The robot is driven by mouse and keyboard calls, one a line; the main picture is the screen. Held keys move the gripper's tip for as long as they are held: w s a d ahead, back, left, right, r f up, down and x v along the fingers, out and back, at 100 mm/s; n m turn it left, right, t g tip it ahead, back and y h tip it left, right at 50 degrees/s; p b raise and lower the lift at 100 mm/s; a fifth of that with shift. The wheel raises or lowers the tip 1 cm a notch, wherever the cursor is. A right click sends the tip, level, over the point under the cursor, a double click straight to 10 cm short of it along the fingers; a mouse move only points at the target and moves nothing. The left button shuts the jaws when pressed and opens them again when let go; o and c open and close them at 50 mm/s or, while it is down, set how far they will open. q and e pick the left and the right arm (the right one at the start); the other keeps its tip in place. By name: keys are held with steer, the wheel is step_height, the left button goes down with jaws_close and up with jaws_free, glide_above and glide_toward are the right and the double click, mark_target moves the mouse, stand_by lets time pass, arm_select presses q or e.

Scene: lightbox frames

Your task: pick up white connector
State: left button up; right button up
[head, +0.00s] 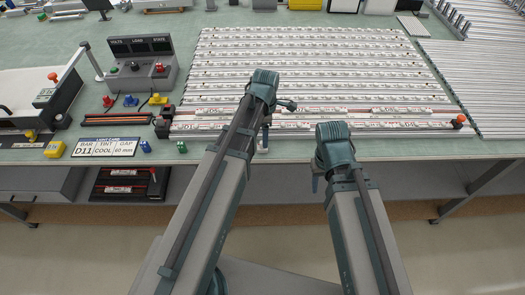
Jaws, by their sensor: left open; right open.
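My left gripper (276,112) is over the near edge of the bench, at the front of the rows of light bars. It is open, and its fingers are partly hidden behind its own wrist. A small pale piece with a bluish top (263,147) stands on the bench edge just below it; it may be the white connector, but it is too small to tell. I cannot see whether the fingers touch it. My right gripper (317,178) is open at the front of the bench, further right, mostly hidden by its wrist.
Rows of light bars (310,62) cover the bench behind my grippers. Small blue (130,101), yellow (158,100) and green (182,147) connectors lie left. Long rails (485,75) fill the right side.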

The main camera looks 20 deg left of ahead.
arm_select(q)
steer(key=f+b, duration=0.5)
steer(key=shift+s+a+f, duration=0.15)
steer(key=shift+s, duration=0.1)
jaws_close()
stand_by(0.4)
